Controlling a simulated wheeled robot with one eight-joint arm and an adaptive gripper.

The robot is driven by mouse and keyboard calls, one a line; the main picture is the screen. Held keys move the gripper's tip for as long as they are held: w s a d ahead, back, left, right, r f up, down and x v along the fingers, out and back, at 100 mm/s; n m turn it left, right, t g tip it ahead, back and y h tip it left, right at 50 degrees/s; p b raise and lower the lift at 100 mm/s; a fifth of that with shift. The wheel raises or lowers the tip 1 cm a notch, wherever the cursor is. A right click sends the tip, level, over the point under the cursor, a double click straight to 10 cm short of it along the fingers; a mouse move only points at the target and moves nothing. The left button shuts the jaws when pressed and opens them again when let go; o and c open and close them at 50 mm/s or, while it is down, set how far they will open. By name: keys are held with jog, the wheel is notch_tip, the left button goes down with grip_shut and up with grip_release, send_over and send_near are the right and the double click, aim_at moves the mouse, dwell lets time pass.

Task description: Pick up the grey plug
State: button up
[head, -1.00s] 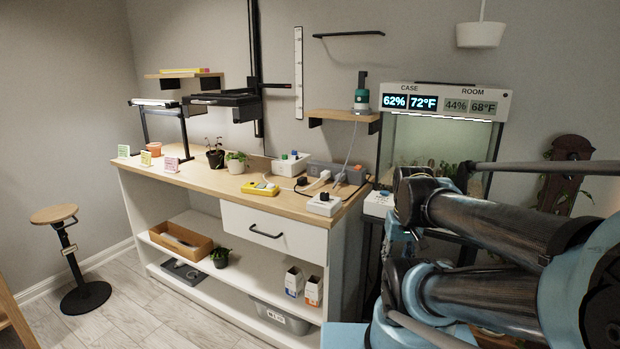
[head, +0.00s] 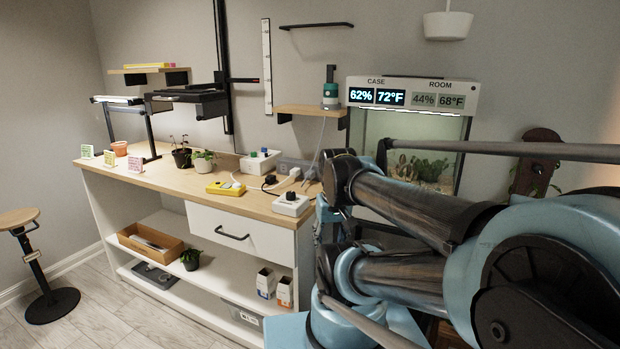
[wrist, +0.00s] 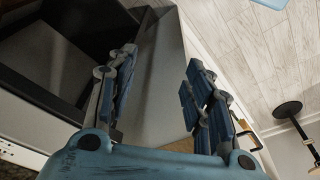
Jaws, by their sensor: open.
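A small grey plug (head: 311,174) seems to stand at the right end of the plugs on the bench top in the head view, close beside my arm's outline; it is small and its edges are hard to tell. A white plug (head: 294,171) and a black plug (head: 270,181) are to its left. My gripper (wrist: 160,66) shows in the wrist view with its two fingers spread apart and nothing between them. No plug shows in the wrist view, which looks toward the bench's side and the floor.
The wooden bench top (head: 150,177) also carries a yellow meter (head: 226,188), a white box with a black knob (head: 291,204), a white socket box (head: 260,162) and potted plants (head: 203,162). A glass case (head: 410,150) stands at the right. A stool (head: 20,219) is at left.

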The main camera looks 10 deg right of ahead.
jog(key=w+r+m+g, duration=0.1)
jog(key=w+r+m, duration=0.3)
jog(key=w+r, duration=1.3)
jog(key=w+r+m, duration=0.1)
jog(key=w+r, duration=0.2)
jog(key=w, duration=0.3)
jog(key=w+r+m+g, duration=0.1)
jog(key=w+r, duration=0.1)
jog(key=w, duration=0.4)
jog(key=w+r+m, duration=0.1)
jog(key=w+r, duration=0.2)
jog(key=w, duration=0.3)
send_over(309, 173)
jog(key=f, duration=1.1)
jog(key=shift+w+d+f, duration=0.1)
jog(key=shift+w+f, duration=0.25)
jog(key=shift+s+f, duration=0.2)
jog(key=shift+f, duration=2.6)
grip_shut()
